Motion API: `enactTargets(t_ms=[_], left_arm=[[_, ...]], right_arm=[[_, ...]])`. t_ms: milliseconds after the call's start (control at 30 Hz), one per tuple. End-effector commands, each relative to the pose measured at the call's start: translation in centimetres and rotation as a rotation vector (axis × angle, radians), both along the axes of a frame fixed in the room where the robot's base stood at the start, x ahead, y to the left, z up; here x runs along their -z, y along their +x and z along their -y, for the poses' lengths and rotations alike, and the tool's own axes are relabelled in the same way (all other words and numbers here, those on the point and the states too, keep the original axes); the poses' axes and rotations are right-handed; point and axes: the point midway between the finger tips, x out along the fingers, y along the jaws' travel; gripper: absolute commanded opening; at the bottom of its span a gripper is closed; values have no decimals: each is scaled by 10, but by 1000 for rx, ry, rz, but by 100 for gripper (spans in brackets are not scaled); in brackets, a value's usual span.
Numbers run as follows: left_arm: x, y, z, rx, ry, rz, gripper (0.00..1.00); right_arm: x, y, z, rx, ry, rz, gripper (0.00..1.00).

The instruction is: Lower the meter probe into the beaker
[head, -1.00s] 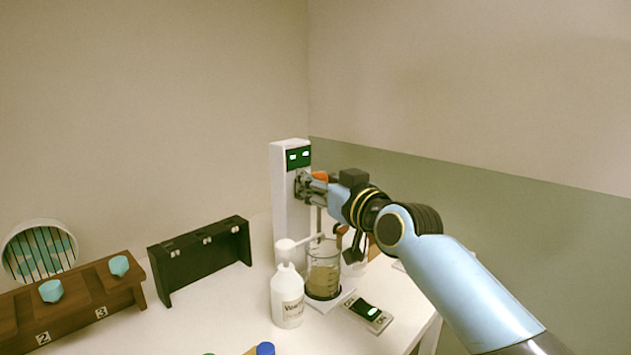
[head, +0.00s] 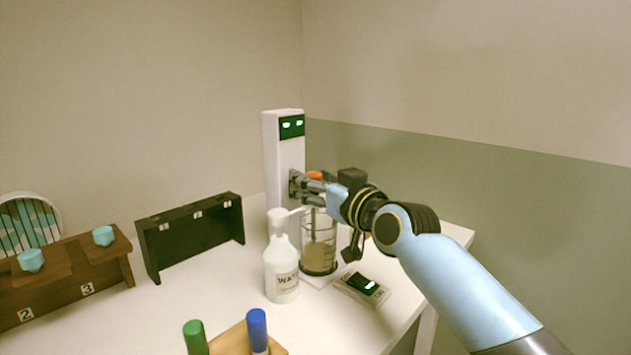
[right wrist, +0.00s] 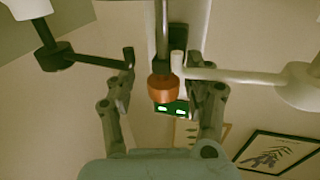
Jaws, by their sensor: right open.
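The meter is a white column (head: 284,160) with a lit green display (head: 291,126). Its orange knob (head: 314,175) sticks out in front, and in the right wrist view the knob (right wrist: 162,88) lies between my fingers. My right gripper (head: 300,186) is open around the knob, with a gap beside it. Below it a thin grey probe (head: 312,226) hangs upright inside the rim of the glass beaker (head: 331,238), which holds tan liquid. I cannot tell whether the probe's tip touches the liquid. My left gripper is out of view.
A white wash bottle (head: 281,272) stands close left of the beaker. A small device with a lit screen (head: 363,286) lies in front. A black rack (head: 193,240), a brown numbered rack (head: 75,274) and a block with green and blue caps (head: 235,340) stand left.

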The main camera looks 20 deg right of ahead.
Motion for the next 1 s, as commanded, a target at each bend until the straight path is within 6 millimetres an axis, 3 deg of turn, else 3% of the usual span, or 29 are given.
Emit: enactTargets(t_ms=[167, 500, 700, 1000], left_arm=[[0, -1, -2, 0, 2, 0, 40], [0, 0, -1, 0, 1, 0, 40], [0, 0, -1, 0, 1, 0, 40], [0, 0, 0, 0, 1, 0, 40]], right_arm=[[1, -9, 1, 0, 2, -2, 53], [2, -80, 12, 0, -3, -4, 53], [1, -111, 17, 3, -3, -3, 53], [0, -120, 18, 3, 0, 0, 53]])
